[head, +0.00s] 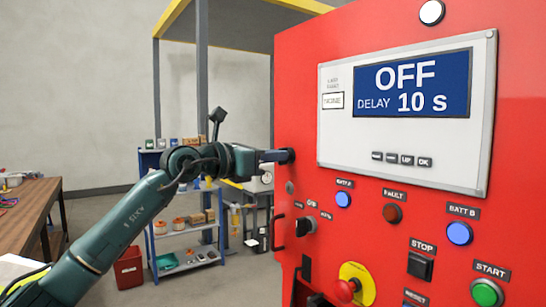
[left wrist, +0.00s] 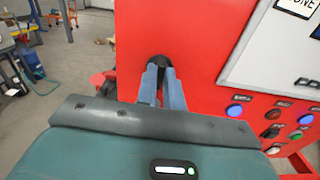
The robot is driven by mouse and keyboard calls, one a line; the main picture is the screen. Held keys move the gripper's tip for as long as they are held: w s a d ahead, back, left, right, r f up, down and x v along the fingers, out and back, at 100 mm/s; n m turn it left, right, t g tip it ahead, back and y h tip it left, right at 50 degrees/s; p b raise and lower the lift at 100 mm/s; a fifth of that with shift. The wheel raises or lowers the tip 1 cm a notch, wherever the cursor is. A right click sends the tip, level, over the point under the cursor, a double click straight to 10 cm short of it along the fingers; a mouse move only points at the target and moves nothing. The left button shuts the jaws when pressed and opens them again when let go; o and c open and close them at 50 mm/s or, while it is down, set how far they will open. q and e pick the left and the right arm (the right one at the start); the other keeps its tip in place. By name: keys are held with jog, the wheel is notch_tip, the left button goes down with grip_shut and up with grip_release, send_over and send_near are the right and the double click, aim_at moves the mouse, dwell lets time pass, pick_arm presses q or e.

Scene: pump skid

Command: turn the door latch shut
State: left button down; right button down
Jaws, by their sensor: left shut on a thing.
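The door latch (head: 287,156) is a small black handle at the left edge of the red cabinet door (head: 300,90), level with the lower part of the display panel. My left gripper (head: 272,156) reaches it from the left and is shut on it. In the left wrist view the two blue-grey fingers (left wrist: 161,80) close around the black latch (left wrist: 158,61) against the red door. The fingers hide part of the latch, and I cannot tell its exact angle.
The display panel (head: 412,105) reads OFF, DELAY 10 s. A blue shelf (head: 185,228) stands behind, a wooden table (head: 30,215) at left.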

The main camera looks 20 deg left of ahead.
pick_arm(q)
jog(key=shift+s+d+f+m+b, duration=0.1)
jog(key=shift+m+b, duration=0.65)
jog(key=shift+m, duration=3.55)
jog(key=shift+f+m+b, duration=0.1)
jog(key=shift+m+b, duration=0.65)
jog(key=shift+m, duration=3.55)
pick_arm(e)
jog(key=shift+w+a+f, duration=0.1)
jog(key=shift+a+f, duration=0.25)
jog(key=shift+f, duration=0.25)
jog(key=shift+y, duration=0.3)
pick_arm(q)
jog(key=c, duration=1.5)
grip_release()
